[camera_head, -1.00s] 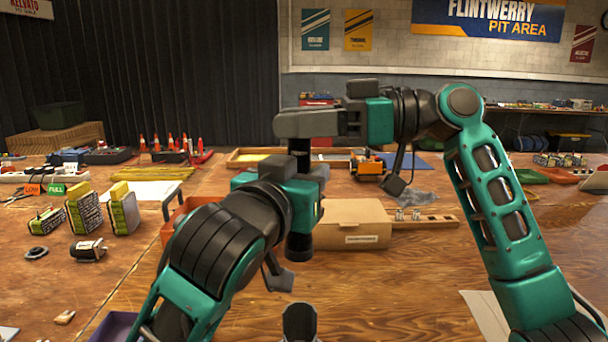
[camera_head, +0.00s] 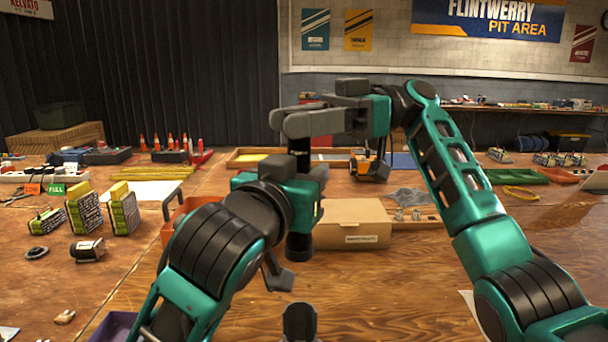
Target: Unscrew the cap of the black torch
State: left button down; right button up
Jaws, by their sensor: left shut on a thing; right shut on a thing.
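The black torch (camera_head: 299,245) stands upright between my two grippers, in the middle of the camera_head view. Its lower end shows below my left gripper (camera_head: 306,180), which is shut around the torch's body. My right gripper (camera_head: 297,125) is above, shut on the torch's upper end, where the cap (camera_head: 299,146) is. A short black stretch of the torch shows between the two grippers. The grippers hide most of the torch, so I cannot see a gap between cap and body.
A cardboard box (camera_head: 352,222) stands just behind and right of the torch. Battery packs (camera_head: 83,213) and a small motor (camera_head: 88,250) are at the left. An orange toy truck (camera_head: 370,167) is farther back. The front right of the wooden table is largely clear.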

jog(key=shift+f+n+g+h, duration=0.1)
jog(key=shift+n+g+h, duration=0.95)
jog(key=shift+g, duration=0.55)
jog(key=o, duration=0.9)
jog(key=shift+y, duration=0.25)
jog(key=shift+s+m+t+y, duration=0.1)
jog(key=shift+m+t+y, duration=0.6)
jog(key=shift+m+t, duration=1)
jog(key=shift+m+t+y, duration=0.7)
jog(key=shift+m+t, duration=0.35)
jog(key=shift+t, duration=1.15)
